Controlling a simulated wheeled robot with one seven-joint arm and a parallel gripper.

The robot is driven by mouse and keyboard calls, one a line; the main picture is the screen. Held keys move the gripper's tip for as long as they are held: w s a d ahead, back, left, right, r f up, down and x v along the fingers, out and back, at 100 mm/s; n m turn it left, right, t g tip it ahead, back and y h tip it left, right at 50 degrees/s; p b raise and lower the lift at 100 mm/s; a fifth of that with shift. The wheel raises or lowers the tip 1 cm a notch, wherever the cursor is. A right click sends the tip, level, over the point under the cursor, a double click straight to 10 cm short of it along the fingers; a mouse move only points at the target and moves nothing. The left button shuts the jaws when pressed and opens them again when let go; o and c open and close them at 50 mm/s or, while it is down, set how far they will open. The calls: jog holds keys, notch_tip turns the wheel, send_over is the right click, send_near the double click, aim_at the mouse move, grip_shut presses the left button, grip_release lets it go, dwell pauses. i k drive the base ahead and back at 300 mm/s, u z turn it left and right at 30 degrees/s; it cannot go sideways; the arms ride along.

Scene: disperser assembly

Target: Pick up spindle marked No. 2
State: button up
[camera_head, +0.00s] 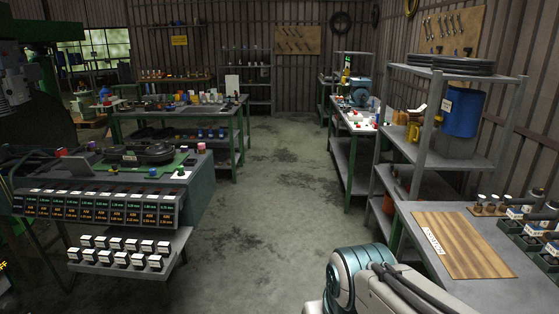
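No spindle marked No. 2 can be made out; the labels are too small to read. On the right workbench (497,288), several small upright cylindrical parts (491,203) with light tops stand at the back right. Beside them, dark green bins (523,239) hold parts with white and blue labels. I cannot tell whether any of these is a spindle. My gripper is out of view; only a teal and white link of my arm shows at the bottom, left of the right workbench.
A striped wooden board (464,246) with a label lies on the right workbench. A grey shelf (450,152) with a blue drum (461,112) rises behind it. A left bench (198,192) carries a row of displays (97,207). The concrete floor (268,200) between is clear.

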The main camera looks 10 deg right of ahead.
aim_at(494, 199)
jog(key=i, duration=1.6)
jog(key=z, duration=0.75)
jog(key=i, duration=1.1)
jog(key=z, duration=1.8)
jog(key=i, duration=0.65)
jog(key=z, duration=0.35)
